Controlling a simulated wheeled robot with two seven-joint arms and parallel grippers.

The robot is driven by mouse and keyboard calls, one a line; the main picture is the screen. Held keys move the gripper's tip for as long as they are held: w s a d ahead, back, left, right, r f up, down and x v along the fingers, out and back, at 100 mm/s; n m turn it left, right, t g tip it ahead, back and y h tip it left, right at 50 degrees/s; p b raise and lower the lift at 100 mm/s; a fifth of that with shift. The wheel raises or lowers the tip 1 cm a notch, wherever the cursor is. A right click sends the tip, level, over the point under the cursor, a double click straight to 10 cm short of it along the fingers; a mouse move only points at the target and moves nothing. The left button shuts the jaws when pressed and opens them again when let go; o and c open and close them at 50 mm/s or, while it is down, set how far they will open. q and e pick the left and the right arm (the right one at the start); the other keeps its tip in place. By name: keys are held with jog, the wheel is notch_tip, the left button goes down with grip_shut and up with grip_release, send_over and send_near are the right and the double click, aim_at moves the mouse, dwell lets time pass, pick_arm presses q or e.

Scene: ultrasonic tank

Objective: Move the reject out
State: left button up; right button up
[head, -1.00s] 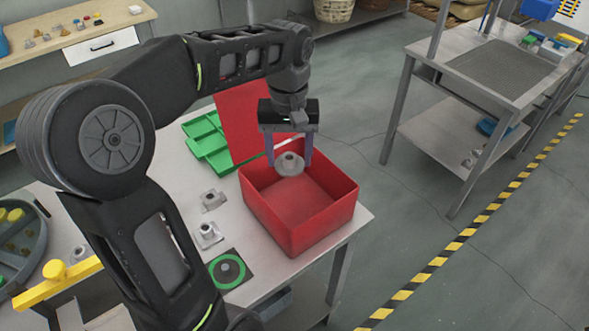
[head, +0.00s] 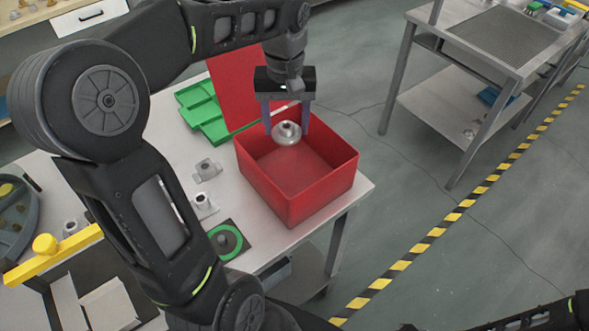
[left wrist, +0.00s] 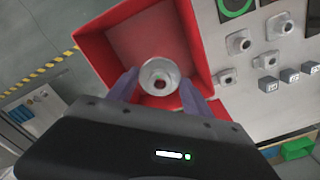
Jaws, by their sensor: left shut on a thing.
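My left gripper (head: 286,126) is shut on a grey metal part with a round flange and a short hub (head: 287,134). It holds the part over the open red box (head: 295,208), near the box's back side. In the left wrist view the part (left wrist: 159,77) sits between the two purple-grey fingers, with the red box (left wrist: 204,50) around and below it. The box's inside looks empty where it shows. A red lid or panel (head: 236,85) stands up behind the box. My right gripper is not in view.
Other grey metal parts (head: 207,170) stand on the table left of the box, beside a green-ringed round pad (head: 226,240). Green trays (head: 203,112) lie behind. A yellow bar (head: 52,256) and a round grey tank (head: 14,215) are at left. Clear floor lies right of the table.

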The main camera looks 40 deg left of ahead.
pick_arm(q)
notch_tip(320, 180, down, 3)
jog(key=shift+b, duration=0.8)
jog(key=o, duration=1.5)
jog(key=shift+o, duration=0.2)
jog(key=shift+r, duration=0.15)
